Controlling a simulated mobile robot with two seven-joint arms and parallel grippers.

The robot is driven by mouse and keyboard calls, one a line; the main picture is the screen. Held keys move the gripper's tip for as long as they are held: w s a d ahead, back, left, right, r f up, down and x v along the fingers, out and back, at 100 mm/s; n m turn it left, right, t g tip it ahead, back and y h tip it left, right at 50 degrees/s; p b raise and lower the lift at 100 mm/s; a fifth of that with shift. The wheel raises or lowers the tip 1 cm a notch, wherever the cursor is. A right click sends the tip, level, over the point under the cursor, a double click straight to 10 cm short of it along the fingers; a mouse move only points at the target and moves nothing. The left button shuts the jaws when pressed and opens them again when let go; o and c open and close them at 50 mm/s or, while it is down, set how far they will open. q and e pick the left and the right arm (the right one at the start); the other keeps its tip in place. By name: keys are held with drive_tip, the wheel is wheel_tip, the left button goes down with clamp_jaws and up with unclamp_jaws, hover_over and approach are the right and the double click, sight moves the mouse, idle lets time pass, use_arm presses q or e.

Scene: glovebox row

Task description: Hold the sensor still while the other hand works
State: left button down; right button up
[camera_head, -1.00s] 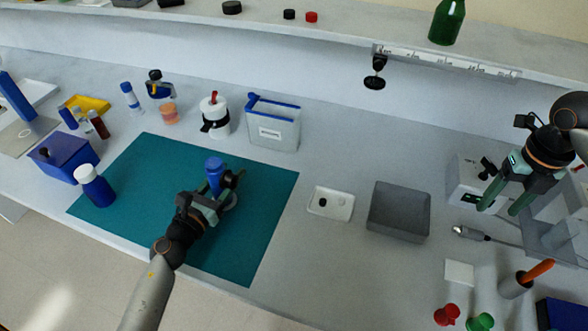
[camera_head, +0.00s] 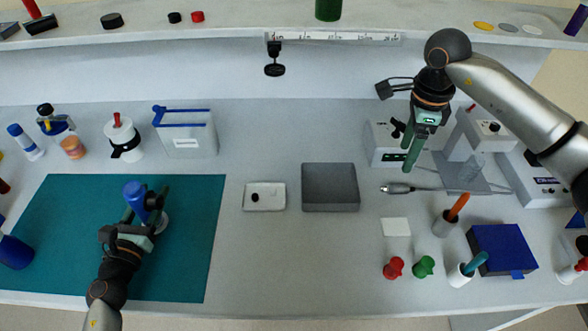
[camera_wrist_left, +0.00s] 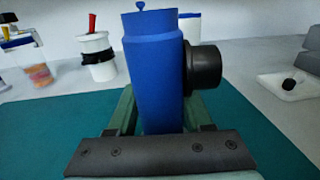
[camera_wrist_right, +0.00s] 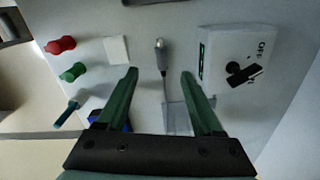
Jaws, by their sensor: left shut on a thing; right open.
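The sensor looks like a blue upright body (camera_wrist_left: 152,70) with a black round port (camera_wrist_left: 205,67) on its side. In the head view the blue body (camera_head: 135,194) stands over the teal mat (camera_head: 190,260). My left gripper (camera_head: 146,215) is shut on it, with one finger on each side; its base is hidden. My right gripper (camera_head: 412,158) is open and empty, in the air in front of a white box with a black knob (camera_head: 385,133). In the right wrist view a grey cable plug (camera_wrist_right: 161,45) lies between and beyond the open fingers (camera_wrist_right: 160,85).
A white dish (camera_head: 275,197) and a grey tray (camera_head: 345,205) lie right of the mat. Red (camera_head: 393,268) and green (camera_head: 424,266) pieces, a cup with an orange handle (camera_head: 443,225) and a blue box (camera_head: 500,240) stand front right. A clamp (camera_head: 274,68) hangs from the shelf.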

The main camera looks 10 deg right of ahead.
drive_tip(key=n, duration=0.2)
hover_over(393, 186)
drive_tip(key=f, duration=0.5)
drive_tip(key=shift+s+a+f, duration=0.1)
drive_tip(key=shift+a+f, duration=0.1)
drive_tip(key=shift+f, duration=0.05)
drive_tip(key=f, duration=0.6)
drive_tip(key=shift+d+f, duration=0.2)
drive_tip(key=shift+d, duration=0.05)
clamp_jaws()
